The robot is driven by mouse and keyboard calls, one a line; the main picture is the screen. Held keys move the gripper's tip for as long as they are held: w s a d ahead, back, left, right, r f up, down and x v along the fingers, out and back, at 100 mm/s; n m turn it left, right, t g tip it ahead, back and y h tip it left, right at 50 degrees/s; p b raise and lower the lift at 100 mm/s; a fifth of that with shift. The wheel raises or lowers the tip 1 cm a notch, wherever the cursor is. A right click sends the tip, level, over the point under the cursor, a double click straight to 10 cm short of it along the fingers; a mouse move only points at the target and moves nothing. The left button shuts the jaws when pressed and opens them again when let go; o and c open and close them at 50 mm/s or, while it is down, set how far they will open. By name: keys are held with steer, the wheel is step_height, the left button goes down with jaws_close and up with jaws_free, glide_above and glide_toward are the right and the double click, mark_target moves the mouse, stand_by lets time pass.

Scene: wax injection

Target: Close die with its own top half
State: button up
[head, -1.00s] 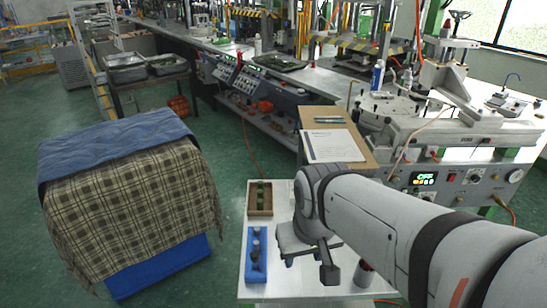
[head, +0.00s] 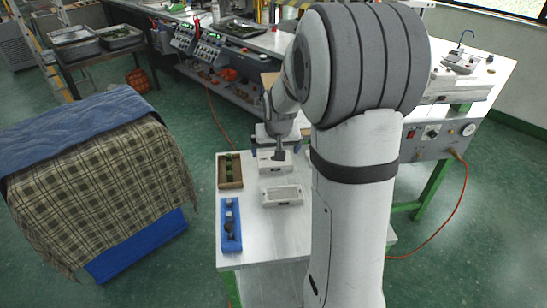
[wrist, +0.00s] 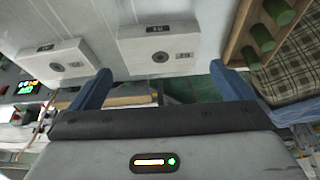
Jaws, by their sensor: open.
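A pale open die half (head: 282,196) with a shallow rectangular recess lies on the white table. Behind it in the head view is a pale block-shaped die half (head: 268,166), which also shows in the wrist view (wrist: 183,42) with a dark round hole and small labels. A similar block (wrist: 55,62) sits to its left in the wrist view; I do not make it out in the head view. My gripper (head: 275,147) is open over the block behind the open half. In the wrist view its blue fingers (wrist: 160,70) are spread, with that block beyond and between the tips.
A wooden tray (head: 222,182) with green cylinders and a blue tray (head: 224,244) with dark round parts stand on the table's left side. A cloth-covered crate (head: 100,190) is to the left. My arm hides the table's right part.

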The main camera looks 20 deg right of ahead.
mark_target(274, 161)
steer(key=shift+w+p+x, duration=0.15)
steer(key=shift+p+x, duration=0.15)
steer(key=shift+x, duration=1.3)
steer(key=shift+w+p+x, duration=0.1)
steer(key=shift+p+x, duration=0.15)
steer(key=shift+x, duration=1.3)
steer(key=shift+r, duration=0.1)
steer(key=shift+c, duration=0.2)
steer(key=c, duration=0.8)
